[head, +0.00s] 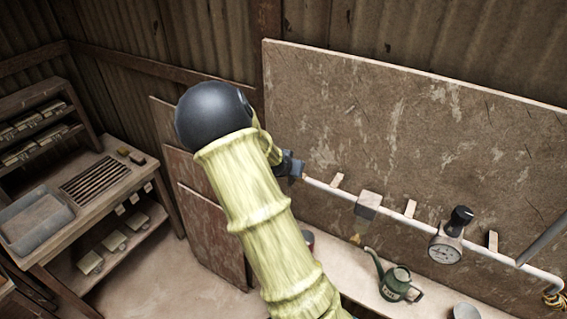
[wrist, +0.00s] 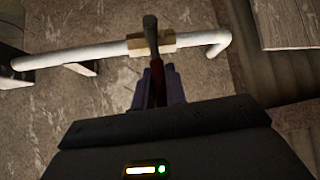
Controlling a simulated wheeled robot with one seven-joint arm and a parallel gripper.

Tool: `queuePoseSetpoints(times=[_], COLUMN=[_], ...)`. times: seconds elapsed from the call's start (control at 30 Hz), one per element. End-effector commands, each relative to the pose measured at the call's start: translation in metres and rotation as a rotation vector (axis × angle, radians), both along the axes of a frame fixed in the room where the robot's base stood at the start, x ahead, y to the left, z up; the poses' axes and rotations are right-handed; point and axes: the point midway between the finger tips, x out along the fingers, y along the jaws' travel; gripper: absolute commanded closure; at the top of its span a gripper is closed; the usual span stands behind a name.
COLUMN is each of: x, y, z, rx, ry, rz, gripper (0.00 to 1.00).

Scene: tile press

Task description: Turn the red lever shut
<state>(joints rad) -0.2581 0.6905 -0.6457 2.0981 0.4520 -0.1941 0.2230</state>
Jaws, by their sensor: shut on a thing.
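The red lever (wrist: 157,71) shows in the wrist view between the fingers of my gripper (wrist: 160,90), which is shut on it. A narrow grey-brown piece in line with the lever crosses in front of a brass-coloured valve body (wrist: 168,41) on the white pipe (wrist: 95,52). In this view the lever lies crosswise to the pipe. In the head view my gripper (head: 291,166) is at the left end of the pipe (head: 324,186). My arm and gripper hide the lever and valve there.
A pressure gauge (head: 445,249) with a black knob hangs on the pipe at right. Below are a green watering can (head: 397,283) and a bowl (head: 466,312) on a pale surface. A bench (head: 124,164) with a blue-grey tray (head: 36,218) stands left. Boards lean against the wall.

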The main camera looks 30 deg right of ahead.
Motion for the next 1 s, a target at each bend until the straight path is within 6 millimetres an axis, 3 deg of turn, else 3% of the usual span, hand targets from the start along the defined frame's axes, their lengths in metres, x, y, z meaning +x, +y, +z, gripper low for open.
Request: queuePoseSetpoints(times=[0.37,0.4,0.5,0.8,1.0], x=[0.001,0.001,0.0,-0.001,-0.004], y=[-0.001,-0.001,0.0,-0.001,0.01], z=[0.001,0.001,0.0,0.001,0.008], rx=[-0.004,-0.004,-0.004,-0.003,-0.004], ry=[0.003,0.003,0.003,0.004,0.004], rz=[0.004,0.004,0.004,0.001,0.01], gripper=[1.0,0.79,0.65,0.65,0.65])
